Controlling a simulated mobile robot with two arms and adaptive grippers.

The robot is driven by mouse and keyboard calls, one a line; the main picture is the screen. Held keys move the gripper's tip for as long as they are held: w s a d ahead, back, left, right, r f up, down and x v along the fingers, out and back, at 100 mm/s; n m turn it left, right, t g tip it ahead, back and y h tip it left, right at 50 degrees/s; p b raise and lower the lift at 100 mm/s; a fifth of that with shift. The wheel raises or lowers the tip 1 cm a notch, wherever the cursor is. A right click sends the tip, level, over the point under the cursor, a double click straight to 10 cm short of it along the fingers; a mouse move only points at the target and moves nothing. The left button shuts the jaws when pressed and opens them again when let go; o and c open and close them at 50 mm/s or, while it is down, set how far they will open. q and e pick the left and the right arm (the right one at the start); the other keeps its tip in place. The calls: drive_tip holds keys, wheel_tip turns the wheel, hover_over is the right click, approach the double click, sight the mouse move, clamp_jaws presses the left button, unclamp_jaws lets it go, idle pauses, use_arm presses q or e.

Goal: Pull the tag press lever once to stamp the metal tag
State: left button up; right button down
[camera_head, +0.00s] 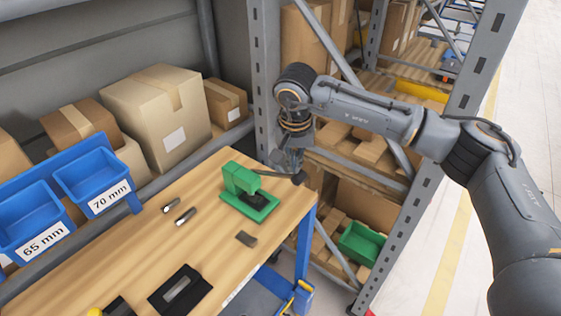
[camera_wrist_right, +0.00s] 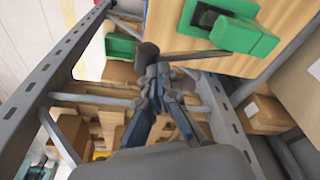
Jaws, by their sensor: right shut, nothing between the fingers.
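The green tag press (camera_head: 240,180) stands near the table's right end; its green head also shows in the right wrist view (camera_wrist_right: 245,38). Its grey lever (camera_wrist_right: 190,55) sticks out sideways over the table edge and ends in a dark round knob (camera_head: 299,178), also seen in the right wrist view (camera_wrist_right: 147,53). My right gripper (camera_head: 292,165) is shut and empty, with its fingertips (camera_wrist_right: 158,72) right by the knob and lever; I cannot tell whether they touch. A small dark flat piece (camera_head: 246,239), perhaps the metal tag, lies in front of the press. My left gripper is out of view.
Blue bins (camera_head: 92,180) marked 65 mm and 70 mm stand at the left. Two small metal pieces (camera_head: 178,210) and a black holder (camera_head: 180,290) lie on the wooden table (camera_head: 130,250). A grey rack upright (camera_head: 265,80) rises close behind my right gripper.

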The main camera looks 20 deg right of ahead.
sight(299, 175)
drive_tip(key=shift+f, duration=0.15)
drive_tip(key=shift+s+d+f+b, duration=0.15)
drive_tip(key=shift+s+f+b, duration=0.05)
drive_tip(key=shift+f+b, duration=0.4)
drive_tip(key=shift+s+d+f+b, duration=0.15)
drive_tip(key=shift+s+f+b, duration=0.05)
drive_tip(key=shift+f+b, duration=0.35)
drive_tip(key=shift+f, duration=0.1)
drive_tip(key=shift+s+d+f+b, duration=0.15)
drive_tip(key=shift+s+f+b, duration=0.1)
drive_tip(key=shift+f+b, duration=0.5)
wheel_tip(299, 175, up, 13)
drive_tip(key=p, duration=0.6)
drive_tip(key=shift+p, duration=0.4)
idle(0.6)
